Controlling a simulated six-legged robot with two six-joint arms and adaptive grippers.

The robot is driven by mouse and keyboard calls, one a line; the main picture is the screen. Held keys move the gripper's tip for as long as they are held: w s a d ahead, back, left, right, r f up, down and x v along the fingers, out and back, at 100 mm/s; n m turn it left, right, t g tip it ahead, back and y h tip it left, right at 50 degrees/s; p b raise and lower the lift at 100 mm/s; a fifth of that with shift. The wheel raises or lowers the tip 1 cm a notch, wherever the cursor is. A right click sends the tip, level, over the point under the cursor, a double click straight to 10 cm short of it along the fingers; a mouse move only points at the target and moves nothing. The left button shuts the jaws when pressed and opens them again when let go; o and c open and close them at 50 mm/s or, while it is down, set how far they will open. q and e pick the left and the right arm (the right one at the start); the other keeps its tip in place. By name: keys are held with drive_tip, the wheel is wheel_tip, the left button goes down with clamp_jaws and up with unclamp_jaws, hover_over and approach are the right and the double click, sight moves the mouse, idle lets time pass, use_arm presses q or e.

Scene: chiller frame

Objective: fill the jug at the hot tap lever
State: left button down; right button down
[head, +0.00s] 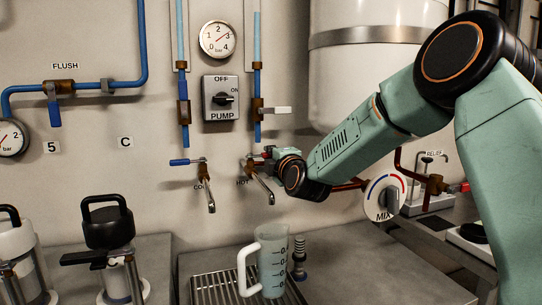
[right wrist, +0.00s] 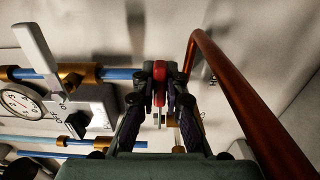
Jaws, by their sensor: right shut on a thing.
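That gripper is shut on the lever; in the head view my gripper (head: 268,156) partly hides the tap top. The clear jug (head: 273,262), with a white handle and dark level marks, stands upright below the spout on the drip grille (head: 214,290). I cannot make out a stream or the water level. My left gripper is not in view.
The cold tap (head: 208,188) with a blue lever is left of the hot tap. A dark ribbed fitting (head: 299,258) stands right beside the jug. A copper pipe (right wrist: 235,90) runs close to my right gripper.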

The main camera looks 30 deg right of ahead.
idle(0.4)
drive_tip(key=shift+s+a+r+m+h+p, duration=0.1)
drive_tip(key=shift+r+m+h+p, duration=0.1)
drive_tip(key=shift+m+h+p, duration=0.4)
drive_tip(key=shift+s+f+g+h+p, duration=0.15)
drive_tip(key=shift+g+h+p, duration=0.15)
drive_tip(key=shift+h+p, duration=0.35)
drive_tip(key=c, duration=1.4)
unclamp_jaws()
drive_tip(key=shift+s, duration=0.1)
drive_tip(key=v, duration=1.2)
